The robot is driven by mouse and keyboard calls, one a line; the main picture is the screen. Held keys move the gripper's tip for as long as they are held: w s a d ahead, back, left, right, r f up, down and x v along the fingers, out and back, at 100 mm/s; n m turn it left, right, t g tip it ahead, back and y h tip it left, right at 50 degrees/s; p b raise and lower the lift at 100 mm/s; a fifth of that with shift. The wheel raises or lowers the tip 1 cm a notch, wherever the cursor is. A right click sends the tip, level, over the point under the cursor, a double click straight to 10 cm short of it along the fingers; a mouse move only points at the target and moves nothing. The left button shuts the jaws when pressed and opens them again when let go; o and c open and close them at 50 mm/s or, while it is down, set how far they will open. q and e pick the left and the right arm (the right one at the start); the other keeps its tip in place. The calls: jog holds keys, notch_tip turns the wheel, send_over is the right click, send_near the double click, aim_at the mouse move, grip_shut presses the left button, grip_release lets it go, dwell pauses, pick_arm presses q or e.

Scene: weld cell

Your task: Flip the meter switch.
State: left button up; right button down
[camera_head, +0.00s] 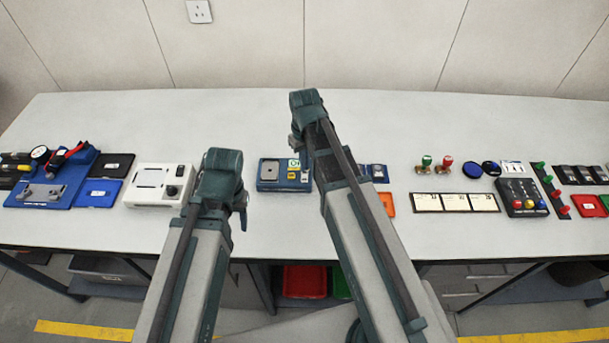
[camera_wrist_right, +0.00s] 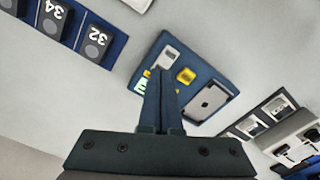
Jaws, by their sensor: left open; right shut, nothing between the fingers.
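The meter is a blue box (camera_head: 269,187) with a grey screen, a small yellow part and a green-marked label, lying on the bench near the middle. It also shows in the right wrist view as a blue box (camera_wrist_right: 199,63), with its grey screen (camera_wrist_right: 208,101) and a yellow switch-like part (camera_wrist_right: 186,75). My right gripper (camera_head: 296,143) is shut and empty. In the right wrist view its fingertips (camera_wrist_right: 160,72) overlap the meter's face and hide part of it; I cannot tell whether they touch it. My left gripper (camera_head: 243,213) is open, left of the meter, near the bench's front edge.
A white device with a black knob (camera_head: 160,185) stands left of the meter. A gauge on a blue base (camera_head: 48,185) is farther left. Cards (camera_head: 455,202), stamps and a box of coloured knobs (camera_head: 522,198) lie to the right. The bench's back strip is clear.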

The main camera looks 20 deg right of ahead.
pick_arm(q)
jog(key=shift+f+b, duration=0.8)
jog(key=shift+f, duration=0.05)
pick_arm(e)
jog(key=shift+f, duration=0.85)
pick_arm(q)
jog(key=shift+r, duration=0.2)
pick_arm(e)
jog(key=shift+r, duration=0.2)
notch_tip(320, 180, up, 7)
jog(key=p, duration=0.7)
pick_arm(q)
notch_tip(320, 180, up, 7)
pick_arm(e)
jog(key=shift+f, duration=0.1)
pick_arm(q)
jog(key=shift+f, duration=0.15)
jog(key=shift+f+b, duration=0.45)
jog(key=shift+f, duration=0.05)
pick_arm(e)
jog(key=s+a+f+n+h, duration=0.1)
jog(key=s+a, duration=0.9)
jog(key=s, duration=0.4)
jog(key=shift+s+a, duration=0.2)
jog(key=shift+a, duration=0.05)
